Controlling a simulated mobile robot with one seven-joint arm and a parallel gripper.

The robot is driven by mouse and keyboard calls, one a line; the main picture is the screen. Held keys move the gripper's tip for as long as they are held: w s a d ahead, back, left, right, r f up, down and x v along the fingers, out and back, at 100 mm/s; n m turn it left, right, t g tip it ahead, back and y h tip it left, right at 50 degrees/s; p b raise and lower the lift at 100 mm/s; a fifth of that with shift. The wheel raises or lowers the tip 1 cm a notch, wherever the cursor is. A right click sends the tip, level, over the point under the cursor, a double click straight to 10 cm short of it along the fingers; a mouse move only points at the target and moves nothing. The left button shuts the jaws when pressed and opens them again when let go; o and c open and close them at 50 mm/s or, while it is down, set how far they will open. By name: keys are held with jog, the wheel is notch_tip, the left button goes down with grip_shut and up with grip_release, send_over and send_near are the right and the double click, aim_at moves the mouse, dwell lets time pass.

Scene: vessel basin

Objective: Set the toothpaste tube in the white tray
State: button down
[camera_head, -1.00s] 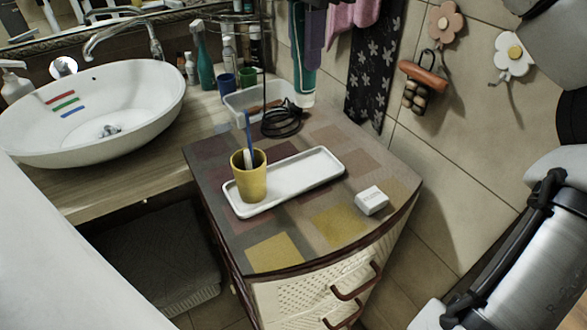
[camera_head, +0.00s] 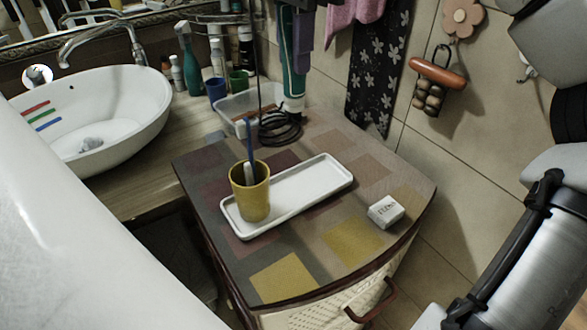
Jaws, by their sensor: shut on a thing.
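The white tray (camera_head: 335,178) is long and shallow and lies on the patchwork top of a cabinet, at the middle of the head view. A yellow cup (camera_head: 250,200) with a blue-and-white toothbrush (camera_head: 251,150) stands upright at its left end. The right part of the tray is bare.
A small white box (camera_head: 385,211) lies right of the tray. Behind the tray are a coiled black cord (camera_head: 280,128) and a clear bin (camera_head: 235,107). A basin (camera_head: 95,115) stands at the left. A large white surface (camera_head: 80,240) fills the lower left.

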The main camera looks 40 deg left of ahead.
aim_at(295, 84)
notch_tip(295, 84, down, 17)
jog(key=shift+f+b, duration=0.1)
jog(key=shift+b, duration=0.25)
jog(key=shift+f, duration=0.2)
jog(key=c, duration=1.3)
grip_release()
jog(key=shift+r, duration=0.1)
jog(key=shift+r, duration=0.1)
notch_tip(295, 84, up, 12)
jog(key=shift+r, duration=0.1)
